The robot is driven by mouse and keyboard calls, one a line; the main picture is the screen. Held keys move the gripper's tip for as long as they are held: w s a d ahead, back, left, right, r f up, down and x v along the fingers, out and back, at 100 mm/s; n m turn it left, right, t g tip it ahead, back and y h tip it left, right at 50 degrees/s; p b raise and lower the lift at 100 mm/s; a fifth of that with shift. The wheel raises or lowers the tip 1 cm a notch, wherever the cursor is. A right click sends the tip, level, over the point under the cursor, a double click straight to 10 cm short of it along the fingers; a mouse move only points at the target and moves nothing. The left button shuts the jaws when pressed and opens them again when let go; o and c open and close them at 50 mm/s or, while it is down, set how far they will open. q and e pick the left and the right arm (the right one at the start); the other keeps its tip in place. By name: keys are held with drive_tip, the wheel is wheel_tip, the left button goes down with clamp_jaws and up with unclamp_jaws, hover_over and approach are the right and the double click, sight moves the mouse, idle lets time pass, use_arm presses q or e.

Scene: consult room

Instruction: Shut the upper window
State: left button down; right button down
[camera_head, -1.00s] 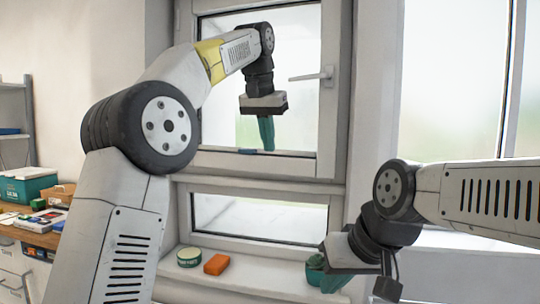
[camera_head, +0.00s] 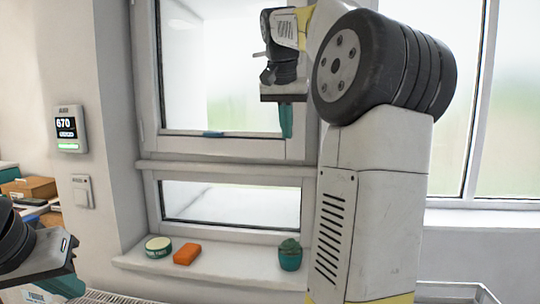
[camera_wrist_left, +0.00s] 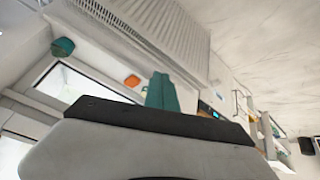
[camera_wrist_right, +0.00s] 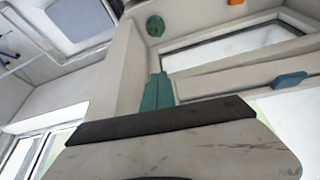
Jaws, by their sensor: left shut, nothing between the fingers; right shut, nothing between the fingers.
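The upper window (camera_head: 240,149) has a white-framed pane above a lower fixed-looking pane; I cannot tell how far its sash stands from the frame. A small blue piece (camera_head: 213,134) sits on its bottom rail, and shows in the right wrist view (camera_wrist_right: 289,80). My right gripper (camera_head: 286,120) is shut and empty, fingers pointing down, in front of the sash's lower right part; contact cannot be told. Its teal fingers show in the right wrist view (camera_wrist_right: 157,92). My left gripper (camera_head: 66,286) is shut and empty at lower left.
On the sill below stand a round tin (camera_head: 158,247), an orange block (camera_head: 187,253) and a green pot (camera_head: 290,258). A wall display (camera_head: 70,129) and switch (camera_head: 82,191) are on the left wall. Boxes (camera_head: 30,188) stand at far left. A metal tray (camera_head: 458,291) is at lower right.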

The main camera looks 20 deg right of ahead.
drive_tip(key=w+d+f, duration=0.5)
drive_tip(key=w+f, duration=0.2)
drive_tip(key=f, duration=0.1)
drive_tip(key=shift+f, duration=0.4)
drive_tip(key=shift+w, duration=0.1)
